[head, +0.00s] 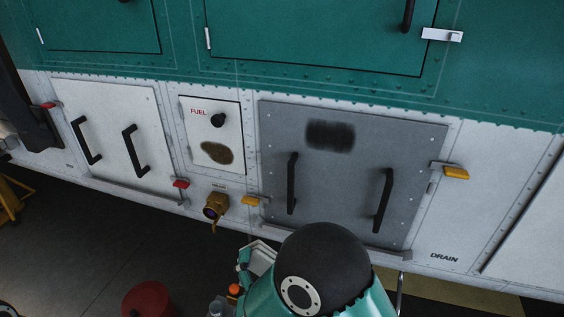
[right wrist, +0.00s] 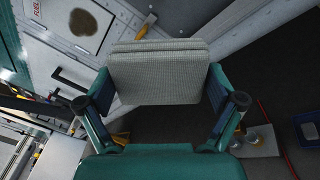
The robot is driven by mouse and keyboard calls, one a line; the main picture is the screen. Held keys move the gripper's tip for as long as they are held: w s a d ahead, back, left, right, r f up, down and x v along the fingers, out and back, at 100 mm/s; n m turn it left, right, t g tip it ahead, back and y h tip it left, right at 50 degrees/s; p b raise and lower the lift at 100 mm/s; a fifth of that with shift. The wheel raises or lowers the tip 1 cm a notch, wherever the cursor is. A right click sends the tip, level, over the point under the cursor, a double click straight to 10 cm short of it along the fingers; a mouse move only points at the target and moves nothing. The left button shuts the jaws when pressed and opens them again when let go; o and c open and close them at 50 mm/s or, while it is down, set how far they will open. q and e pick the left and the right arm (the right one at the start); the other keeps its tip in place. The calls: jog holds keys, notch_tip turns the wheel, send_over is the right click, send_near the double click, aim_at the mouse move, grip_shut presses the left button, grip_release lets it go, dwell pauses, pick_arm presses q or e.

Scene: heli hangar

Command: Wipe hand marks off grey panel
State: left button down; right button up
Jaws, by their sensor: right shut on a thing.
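The grey panel (head: 340,185) is on the white lower side of the helicopter in the head view. It has two black handles, and a dark, blurry smudge (head: 330,135) lies near its top. My right gripper (right wrist: 160,92) is shut on a folded, light grey cloth (right wrist: 158,68), which spans between its two fingers. In the head view the cloth (head: 261,257) shows in part, below the panel's lower left corner; my arm hides much of the gripper. The cloth is apart from the smudge. My left gripper is in neither view.
Left of the panel is a white fuel hatch (head: 231,118) with a black knob and a brown stain (head: 217,153). A brass fitting (head: 214,206) and yellow latches (head: 455,172) stick out nearby. A red round object (head: 146,299) stands on the dark floor.

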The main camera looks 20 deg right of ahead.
jog(key=w+d+r+m+g+h+p, duration=0.1)
jog(key=w+d+r+m+h, duration=0.15)
jog(key=r, duration=0.95)
jog(key=w+d+r+m+g+h+p, duration=0.15)
jog(key=d+r, duration=0.25)
jog(key=r, duration=0.7)
jog(key=shift+n+t, duration=0.25)
jog(key=shift+n, duration=0.25)
jog(key=shift+p+x, duration=0.75)
jog(key=shift+x, duration=2.05)
jog(key=shift+w+r, duration=0.1)
